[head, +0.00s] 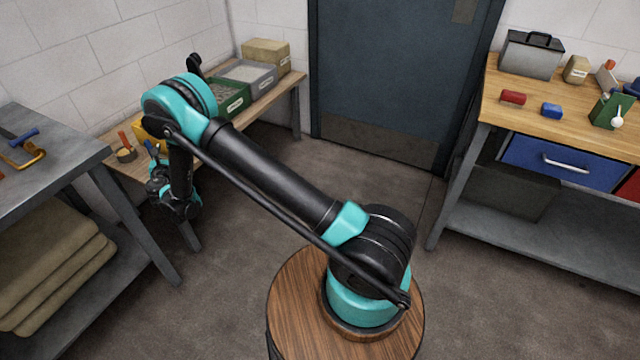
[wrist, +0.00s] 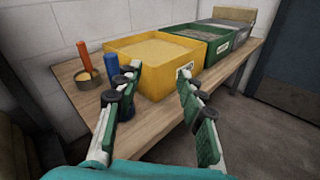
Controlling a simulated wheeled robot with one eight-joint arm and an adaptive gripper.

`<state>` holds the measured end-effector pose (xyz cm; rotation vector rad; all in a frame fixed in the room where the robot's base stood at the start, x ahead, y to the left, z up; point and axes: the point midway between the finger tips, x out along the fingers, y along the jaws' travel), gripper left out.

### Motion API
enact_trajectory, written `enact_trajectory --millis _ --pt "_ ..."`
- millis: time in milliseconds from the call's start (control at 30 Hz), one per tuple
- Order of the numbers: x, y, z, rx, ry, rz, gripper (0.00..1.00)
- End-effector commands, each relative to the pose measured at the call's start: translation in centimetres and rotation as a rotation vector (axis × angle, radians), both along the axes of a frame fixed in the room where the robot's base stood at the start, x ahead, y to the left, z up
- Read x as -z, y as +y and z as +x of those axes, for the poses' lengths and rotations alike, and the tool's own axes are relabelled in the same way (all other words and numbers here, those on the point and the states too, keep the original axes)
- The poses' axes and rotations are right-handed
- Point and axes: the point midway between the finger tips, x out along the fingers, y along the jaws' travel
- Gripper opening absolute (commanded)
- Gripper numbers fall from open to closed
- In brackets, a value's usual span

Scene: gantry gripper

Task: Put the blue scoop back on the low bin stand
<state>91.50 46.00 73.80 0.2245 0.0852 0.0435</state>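A blue upright piece (wrist: 111,68), apparently the blue scoop's handle, shows behind my left finger in the wrist view, beside the yellow bin. Its lower part is hidden, so I cannot tell exactly how it rests. The low bin stand (wrist: 152,125) is a wooden bench along the wall, also in the head view (head: 277,96). My gripper (wrist: 158,80) is over the stand's front edge, facing the yellow bin (wrist: 147,78). Its fingers are spread with nothing visible between them. In the head view my arm partly hides the gripper and yellow bin.
A tin (wrist: 88,79) with an orange-handled tool stands left of the blue piece. A green bin (wrist: 188,44), a grey bin (head: 248,74) and a cardboard box (head: 266,54) line the stand. A grey workbench (head: 50,160) is at left, a wooden one (head: 520,115) at right.

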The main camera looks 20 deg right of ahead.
Motion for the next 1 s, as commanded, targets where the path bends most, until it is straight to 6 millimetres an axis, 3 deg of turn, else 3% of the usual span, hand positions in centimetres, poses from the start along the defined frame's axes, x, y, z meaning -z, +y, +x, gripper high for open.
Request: enact_trajectory --millis 33,200,467,600,767,1000 --pt "-1.6 -2.7 0.9 0.045 0.032 0.065 0.39" --pt "-5.6 -11.3 2.1 0.198 0.137 0.319 0.39" --pt "-10.3 -24.2 0.1 0.454 0.255 0.707 0.39" --pt "-12.0 -30.6 -2.8 0.6 0.298 0.917 0.39" --pt "-13.3 -37.1 -7.3 0.773 0.331 1.155 0.39" --pt "-13.9 -44.7 -16.2 1.043 0.348 1.511 0.39"
